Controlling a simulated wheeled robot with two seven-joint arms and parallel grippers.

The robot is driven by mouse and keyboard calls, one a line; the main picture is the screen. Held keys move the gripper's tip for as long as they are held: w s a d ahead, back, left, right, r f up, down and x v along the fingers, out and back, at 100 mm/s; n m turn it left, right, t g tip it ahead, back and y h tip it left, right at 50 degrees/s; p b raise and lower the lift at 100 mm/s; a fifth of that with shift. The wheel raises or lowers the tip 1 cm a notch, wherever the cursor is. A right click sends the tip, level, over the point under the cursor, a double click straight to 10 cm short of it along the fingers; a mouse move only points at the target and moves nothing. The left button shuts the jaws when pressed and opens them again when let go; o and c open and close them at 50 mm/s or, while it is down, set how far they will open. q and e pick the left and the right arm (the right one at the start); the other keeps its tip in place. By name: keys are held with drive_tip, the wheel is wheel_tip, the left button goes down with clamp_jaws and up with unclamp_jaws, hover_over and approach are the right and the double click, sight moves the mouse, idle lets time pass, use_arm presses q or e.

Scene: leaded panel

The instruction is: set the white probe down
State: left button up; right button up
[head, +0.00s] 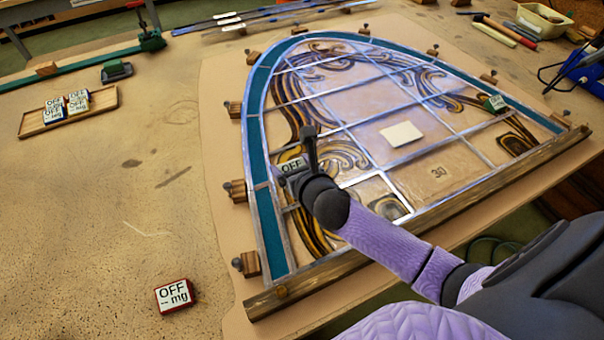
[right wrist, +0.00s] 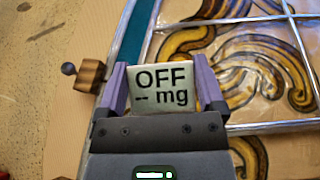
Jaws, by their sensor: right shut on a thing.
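The white probe (head: 292,166), a small block whose face reads "OFF -- mg", is held above the left part of the leaded panel (head: 376,165). My right gripper (head: 301,160) is shut on it. In the right wrist view the white probe (right wrist: 160,88) sits between the two purple fingers of the right gripper (right wrist: 161,90), its text facing the camera. The gap between the probe and the glass below cannot be told. My left gripper is not in view.
A red probe (head: 175,296) lies on the table front left. A wooden tray (head: 101,101) at left holds several probes. A green probe (head: 496,103) and a pale blank tile (head: 401,134) lie on the panel. Wooden blocks with pins (head: 246,264) line its edge. The left tabletop is mostly clear.

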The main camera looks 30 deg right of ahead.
wheel_tip(320, 180, down, 5)
drive_tip(key=shift+r+b, duration=0.2)
drive_tip(key=shift+b, duration=0.85)
drive_tip(key=shift+r, duration=0.25)
drive_tip(key=shift+f, duration=0.1)
drive_tip(key=o, duration=0.9)
drive_tip(key=shift+c, duration=0.2)
drive_tip(key=shift+o, duration=0.6)
drive_tip(key=shift+r, duration=0.2)
drive_tip(key=p+v, duration=0.3)
drive_tip(key=v, duration=0.8)
drive_tip(key=shift+s+p, duration=0.35)
drive_tip(key=shift+s+r, duration=0.1)
drive_tip(key=shift+s, duration=0.05)
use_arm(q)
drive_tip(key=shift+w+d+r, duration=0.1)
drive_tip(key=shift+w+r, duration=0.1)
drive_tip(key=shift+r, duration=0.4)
